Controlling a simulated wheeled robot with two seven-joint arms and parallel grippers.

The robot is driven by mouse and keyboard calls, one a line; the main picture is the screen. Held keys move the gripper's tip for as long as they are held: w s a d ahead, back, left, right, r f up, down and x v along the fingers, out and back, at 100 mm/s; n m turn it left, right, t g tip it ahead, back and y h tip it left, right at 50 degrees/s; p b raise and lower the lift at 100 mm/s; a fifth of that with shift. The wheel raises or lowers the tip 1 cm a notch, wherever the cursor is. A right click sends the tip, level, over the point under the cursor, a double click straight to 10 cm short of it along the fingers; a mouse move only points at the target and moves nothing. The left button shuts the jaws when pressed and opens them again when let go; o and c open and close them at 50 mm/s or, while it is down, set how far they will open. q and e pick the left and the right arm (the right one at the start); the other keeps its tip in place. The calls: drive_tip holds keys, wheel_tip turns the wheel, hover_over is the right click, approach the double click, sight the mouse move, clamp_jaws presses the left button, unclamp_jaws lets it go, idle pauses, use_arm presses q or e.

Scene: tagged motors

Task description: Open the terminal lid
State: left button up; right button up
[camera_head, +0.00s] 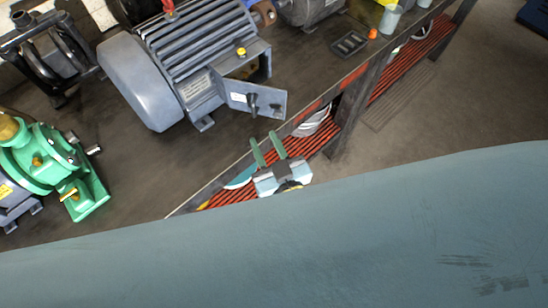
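The big grey-blue finned motor (200,50) lies on the dark bench, with a terminal box (240,60) on its near right side. The box's flat grey lid (240,97) stands out at an angle from the box front, with a dark gap behind its right part. It carries a black handle (252,103) and a small white label. My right gripper (263,137) is just below the lid in the picture, apart from it. Its two green fingers are spread with nothing between them. My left gripper is not in view.
A green pump (50,160) stands at the bench's left. A black tray (349,44), an orange cap (373,33) and a grey cup (391,18) are at the upper right. Red slatted shelving (400,68) lies below the bench edge. A large blue-grey surface fills the foreground.

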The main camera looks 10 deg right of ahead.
drive_tip(key=s, duration=0.4)
drive_tip(key=shift+s+d, duration=0.1)
drive_tip(key=shift+d, duration=0.3)
drive_tip(key=c, duration=0.4)
drive_tip(key=shift+r+m, duration=0.25)
drive_tip(key=shift+m, duration=0.45)
drive_tip(key=shift+c, duration=1.1)
drive_tip(key=m, duration=0.3)
drive_tip(key=w+r+m, duration=0.1)
drive_tip(key=m, duration=0.1)
drive_tip(key=shift+w+d+t+b, duration=0.1)
drive_tip(key=shift+d+t+b, duration=0.25)
drive_tip(key=shift+t+b, duration=0.05)
clamp_jaws()
drive_tip(key=m+p, duration=0.1)
drive_tip(key=m, duration=1.1)
approach(258, 100)
drive_tip(key=shift+g+h, duration=0.3)
drive_tip(key=shift+g, duration=0.1)
drive_tip(key=w, duration=0.4)
drive_tip(key=w+a+r, duration=0.1)
drive_tip(key=shift+w+a, duration=0.1)
drive_tip(key=shift+w, duration=0.3)
